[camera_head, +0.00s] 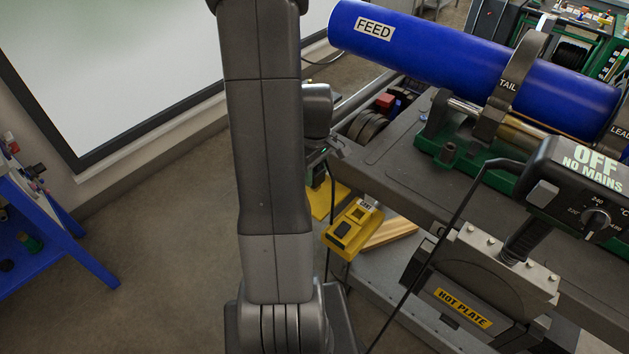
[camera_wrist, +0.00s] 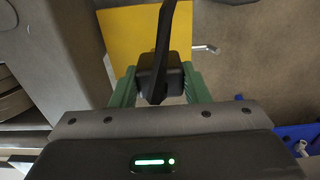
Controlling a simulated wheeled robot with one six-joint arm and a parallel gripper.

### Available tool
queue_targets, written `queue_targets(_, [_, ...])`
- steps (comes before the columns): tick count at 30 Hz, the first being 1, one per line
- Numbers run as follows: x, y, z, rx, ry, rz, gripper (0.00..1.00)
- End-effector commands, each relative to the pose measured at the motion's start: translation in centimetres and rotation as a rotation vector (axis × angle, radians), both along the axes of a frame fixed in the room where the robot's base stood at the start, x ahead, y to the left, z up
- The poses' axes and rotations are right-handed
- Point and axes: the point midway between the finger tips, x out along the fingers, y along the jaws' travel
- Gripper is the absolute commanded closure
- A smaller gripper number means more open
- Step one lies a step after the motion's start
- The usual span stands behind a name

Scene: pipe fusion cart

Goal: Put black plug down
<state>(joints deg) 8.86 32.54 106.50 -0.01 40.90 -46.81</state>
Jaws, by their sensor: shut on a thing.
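The black plug (camera_wrist: 173,78) is held between the two green fingers of my gripper (camera_wrist: 159,84) in the wrist view. Its black cable (camera_wrist: 165,28) runs from it up across the wrist view. A flat yellow surface (camera_wrist: 122,35) lies behind the plug there; I cannot tell whether the plug touches it. In the head view my gripper (camera_head: 318,168) shows only in part, just right of my arm, above a yellow patch (camera_head: 328,199). The plug cannot be made out clearly in that view.
A yellow box (camera_head: 350,229) hangs at the cart's (camera_head: 385,155) edge, right of my gripper. The hot plate unit (camera_head: 480,285) and its control box reading OFF, NO MAINS (camera_head: 585,190) are at the right. A blue pipe (camera_head: 460,58) lies above. Bare floor (camera_head: 160,230) is at left.

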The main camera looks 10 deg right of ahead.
Motion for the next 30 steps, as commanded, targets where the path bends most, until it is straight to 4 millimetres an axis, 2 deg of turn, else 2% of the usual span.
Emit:
queue_targets(7, [-0.1,0.0,-3.1,0.001,0.004,0.000,0.82])
queue_targets(21, [-0.1,0.0,-4.1,0.000,0.001,0.000,0.82])
queue_targets(22, [-0.1,0.0,-3.9,0.000,0.001,0.000,0.53])
queue_targets(24, [-0.1,0.0,-3.9,0.000,0.001,0.000,0.39])
queue_targets(30, [-0.1,0.0,-3.9,0.000,0.001,0.000,0.37])
